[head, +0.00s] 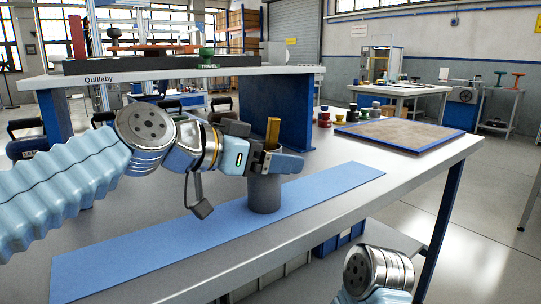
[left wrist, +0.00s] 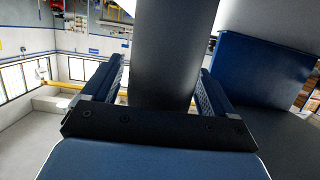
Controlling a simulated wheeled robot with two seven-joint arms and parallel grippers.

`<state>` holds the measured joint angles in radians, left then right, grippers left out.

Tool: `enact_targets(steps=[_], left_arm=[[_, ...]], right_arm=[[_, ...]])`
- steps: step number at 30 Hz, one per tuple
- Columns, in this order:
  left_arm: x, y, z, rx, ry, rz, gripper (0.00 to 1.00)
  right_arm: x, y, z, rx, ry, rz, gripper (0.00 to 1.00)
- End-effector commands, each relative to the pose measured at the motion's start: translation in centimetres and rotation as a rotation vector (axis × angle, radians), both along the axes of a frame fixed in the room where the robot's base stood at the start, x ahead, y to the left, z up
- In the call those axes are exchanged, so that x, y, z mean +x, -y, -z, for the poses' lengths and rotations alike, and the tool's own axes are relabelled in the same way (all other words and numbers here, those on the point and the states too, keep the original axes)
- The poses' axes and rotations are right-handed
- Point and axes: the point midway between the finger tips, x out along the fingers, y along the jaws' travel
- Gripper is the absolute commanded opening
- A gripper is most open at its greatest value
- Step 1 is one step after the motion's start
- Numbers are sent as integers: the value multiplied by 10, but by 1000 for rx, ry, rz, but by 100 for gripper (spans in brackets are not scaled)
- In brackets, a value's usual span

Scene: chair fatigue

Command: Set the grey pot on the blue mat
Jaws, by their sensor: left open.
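The grey pot (head: 264,194) is upright, with its base over the blue mat (head: 150,248). The base appears to rest on the mat, with no gap visible. My left gripper (head: 268,162) is open at the pot's upper part, with its fingers on either side and hiding the rim. In the left wrist view the grey pot (left wrist: 172,50) stands between the two open fingers (left wrist: 160,90). A brass-coloured upright piece (head: 272,130) shows above the gripper; I cannot tell what it belongs to. Only part of my right arm shows at the bottom right, without its gripper.
The mat lies on a grey table (head: 430,160). A blue-edged board (head: 405,134) is at the table's back right, with several small coloured pieces (head: 350,114) beside it. A raised shelf (head: 230,74) on blue supports (head: 278,108) stands behind the pot. The table's right front is clear.

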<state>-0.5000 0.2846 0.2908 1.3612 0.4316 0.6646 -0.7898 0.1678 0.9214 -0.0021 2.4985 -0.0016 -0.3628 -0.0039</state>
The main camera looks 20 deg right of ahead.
Motion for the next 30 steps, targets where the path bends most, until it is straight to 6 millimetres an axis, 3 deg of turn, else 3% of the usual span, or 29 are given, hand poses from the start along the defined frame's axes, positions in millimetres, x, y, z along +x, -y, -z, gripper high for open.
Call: enact_targets(steps=[7,21,30], left_arm=[[-2,-8,-5,0,2,-2,87],[-33,-96,-33,-2,2,-3,87],[-38,-109,-38,0,0,0,87]], right_arm=[[0,-1,-1,1,1,-1,91],[1,2,11,-3,1,4,91],[1,2,11,-3,1,4,91]])
